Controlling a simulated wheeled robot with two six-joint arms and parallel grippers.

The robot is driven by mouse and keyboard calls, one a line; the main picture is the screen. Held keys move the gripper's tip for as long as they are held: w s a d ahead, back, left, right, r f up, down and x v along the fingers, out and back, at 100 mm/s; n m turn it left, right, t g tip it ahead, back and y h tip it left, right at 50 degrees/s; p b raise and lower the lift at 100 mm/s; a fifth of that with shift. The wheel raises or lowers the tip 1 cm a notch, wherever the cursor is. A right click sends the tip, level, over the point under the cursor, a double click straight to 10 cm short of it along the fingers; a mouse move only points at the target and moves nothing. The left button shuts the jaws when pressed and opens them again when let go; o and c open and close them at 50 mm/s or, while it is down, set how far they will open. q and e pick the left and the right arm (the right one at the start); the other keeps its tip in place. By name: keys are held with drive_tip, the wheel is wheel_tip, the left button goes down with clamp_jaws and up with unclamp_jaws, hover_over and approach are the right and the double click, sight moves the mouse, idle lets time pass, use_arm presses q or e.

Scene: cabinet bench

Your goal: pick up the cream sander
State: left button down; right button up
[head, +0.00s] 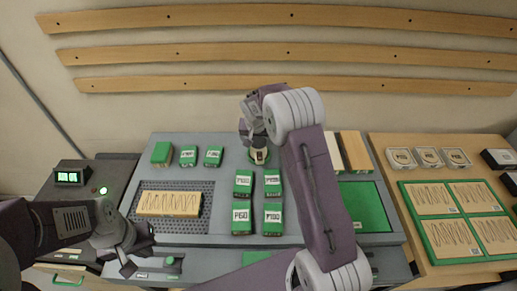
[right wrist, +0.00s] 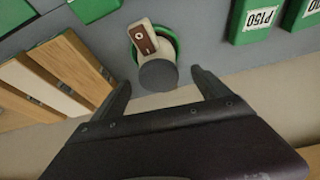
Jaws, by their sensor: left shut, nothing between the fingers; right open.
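The cream sander (head: 259,156) stands on the grey bench near its back edge in the head view, partly covered by my right arm. In the right wrist view the cream sander (right wrist: 145,40) shows a brown label, a green round base and a grey round end towards me. My right gripper (right wrist: 163,92) is open, its two fingers apart below the sander's grey end in that view, with nothing between the tips. In the head view my right gripper (head: 250,129) is just behind the sander. My left gripper (head: 137,255) is shut and empty at the bench's front left.
Several green labelled blocks (head: 242,184) stand just in front of the sander. A wooden block (head: 168,203) lies on a perforated plate at left. Wooden strips (head: 354,151) and a green mat (head: 364,207) are right of my right arm. A green-framed panel (head: 457,220) lies far right.

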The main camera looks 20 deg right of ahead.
sight(258, 142)
drive_tip(key=p+x, duration=0.1)
drive_tip(key=x, duration=0.4)
drive_tip(key=shift+s+f, duration=0.1)
drive_tip(key=shift+s, duration=0.2)
drive_tip(key=c, duration=1.2)
clamp_jaws()
